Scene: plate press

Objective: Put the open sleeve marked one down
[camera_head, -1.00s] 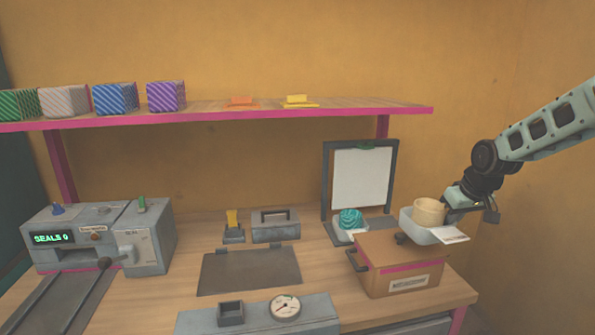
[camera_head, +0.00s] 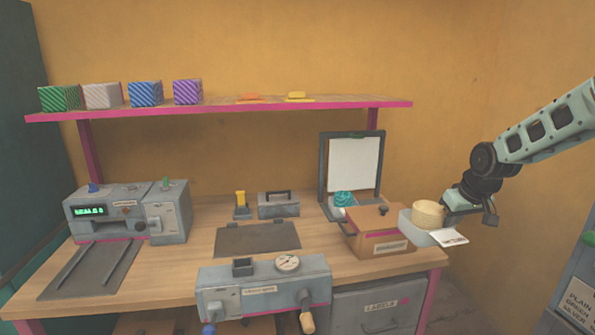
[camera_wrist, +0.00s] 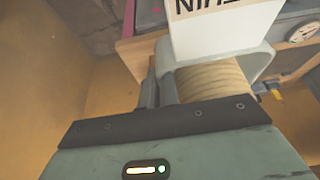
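My gripper (camera_head: 453,208) is shut on a pale grey open sleeve (camera_head: 409,226), held in the air by the right end of the workbench. A tan round stack (camera_head: 428,213) sits in the sleeve, and a white card (camera_head: 449,238) sticks out from it. In the wrist view the sleeve's curved wall (camera_wrist: 252,62) surrounds the ribbed tan stack (camera_wrist: 215,78). The card (camera_wrist: 225,25) there carries dark, upside-down letters, partly cut off. I cannot read a mark "one" on the sleeve. The fingertips are mostly hidden by the sleeve.
A brown box (camera_head: 378,240) with a dark knob stands just left of the sleeve. A dark mat (camera_head: 257,239) lies mid-bench, with a gauge unit (camera_head: 263,280) before it. A press machine (camera_head: 128,211) stands left. A white board (camera_head: 353,164) stands behind the box. Some bench top is clear.

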